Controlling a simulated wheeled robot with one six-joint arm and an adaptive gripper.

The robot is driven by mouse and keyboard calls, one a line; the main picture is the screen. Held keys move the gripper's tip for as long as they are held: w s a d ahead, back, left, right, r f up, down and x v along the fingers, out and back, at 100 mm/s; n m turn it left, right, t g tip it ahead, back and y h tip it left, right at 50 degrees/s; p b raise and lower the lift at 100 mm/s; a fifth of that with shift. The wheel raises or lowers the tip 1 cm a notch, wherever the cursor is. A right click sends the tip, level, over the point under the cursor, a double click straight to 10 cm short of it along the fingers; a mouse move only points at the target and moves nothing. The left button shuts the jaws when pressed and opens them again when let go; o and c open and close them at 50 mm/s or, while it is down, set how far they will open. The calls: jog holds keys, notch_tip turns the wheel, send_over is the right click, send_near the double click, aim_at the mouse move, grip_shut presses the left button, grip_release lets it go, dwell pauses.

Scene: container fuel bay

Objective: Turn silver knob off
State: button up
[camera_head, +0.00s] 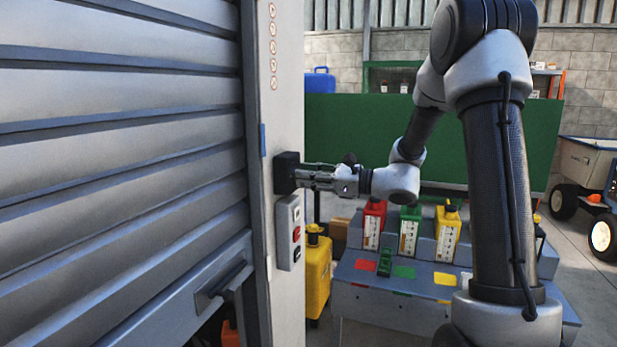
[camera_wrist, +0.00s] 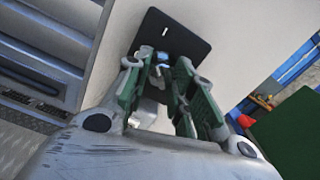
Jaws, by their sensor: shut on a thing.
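The black switch plate (camera_head: 285,172) is on the pale post beside the roller shutter in the head view. It also shows at the top of the wrist view (camera_wrist: 186,32), tilted, with a small white mark on it. My gripper (camera_head: 306,176) reaches it from the right. In the wrist view my gripper (camera_wrist: 158,72) has its green-padded fingers on both sides of the small silver knob (camera_wrist: 161,57), shut on it. The fingers and plate hide the knob in the head view. Its exact angle is hard to tell.
A grey button box (camera_head: 289,232) sits just below the plate. The roller shutter (camera_head: 120,150) fills the left. A bench (camera_head: 400,303) with red, green and yellow containers stands below my arm. A green panel (camera_head: 340,128) is behind it, and a cart (camera_head: 588,185) is at right.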

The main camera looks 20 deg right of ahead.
jog(key=shift+n, duration=4.5)
jog(key=o, duration=1)
jog(key=shift+o, duration=0.2)
jog(key=shift+d, duration=0.1)
jog(key=v, duration=1.2)
